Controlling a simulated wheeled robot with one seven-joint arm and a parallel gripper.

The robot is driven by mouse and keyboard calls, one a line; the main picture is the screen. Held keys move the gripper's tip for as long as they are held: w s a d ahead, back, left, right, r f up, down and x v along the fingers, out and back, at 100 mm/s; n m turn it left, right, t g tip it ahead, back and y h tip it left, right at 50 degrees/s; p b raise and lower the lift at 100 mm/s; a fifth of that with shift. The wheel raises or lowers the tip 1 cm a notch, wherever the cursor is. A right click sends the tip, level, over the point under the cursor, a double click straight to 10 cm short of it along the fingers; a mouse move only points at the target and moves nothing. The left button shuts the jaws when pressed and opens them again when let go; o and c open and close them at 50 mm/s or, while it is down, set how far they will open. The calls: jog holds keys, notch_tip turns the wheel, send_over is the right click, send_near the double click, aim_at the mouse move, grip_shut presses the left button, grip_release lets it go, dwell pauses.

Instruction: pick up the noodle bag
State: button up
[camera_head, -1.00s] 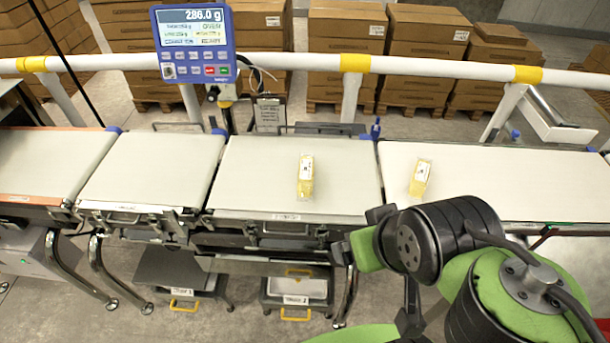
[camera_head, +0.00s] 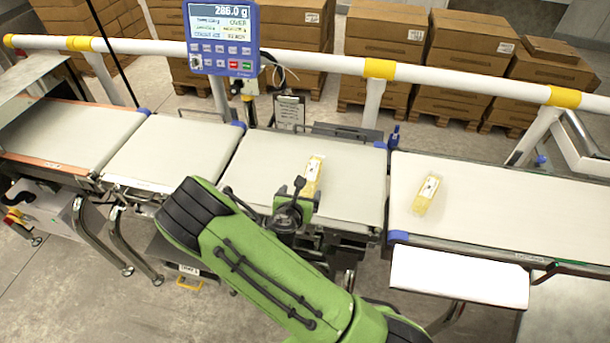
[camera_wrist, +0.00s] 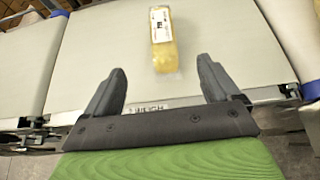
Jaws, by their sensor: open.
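One noodle bag, a yellow pack with a white label (camera_head: 313,172), lies on the middle belt section, partly hidden by my arm in the head view. It also shows in the wrist view (camera_wrist: 163,40), just beyond the fingertips and between their lines. A second similar yellow bag (camera_head: 427,193) lies on the right belt section. My gripper (camera_wrist: 160,82) is open and empty at the front edge of the middle belt, short of the nearer bag. In the head view my gripper (camera_head: 297,192) is partly hidden by its own wrist.
The blue scale display (camera_head: 221,37) on its post reads about 286.0 g. A white rail (camera_head: 310,60) with yellow bands runs behind the belts. Cartons on pallets (camera_head: 385,35) stand beyond it. The belt around the nearer bag is clear.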

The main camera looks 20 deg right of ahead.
aim_at(309, 179)
jog(key=x, duration=1.5)
jog(key=shift+w+d+f, duration=0.2)
jog(key=shift+d+f, duration=0.05)
jog(key=shift+f, duration=0.05)
jog(key=shift+s+r, duration=0.1)
jog(key=shift+c, duration=0.6)
jog(key=c, duration=1.3)
notch_tip(309, 179, up, 10)
jog(key=shift+r+p, duration=0.1)
jog(key=shift+p, duration=0.65)
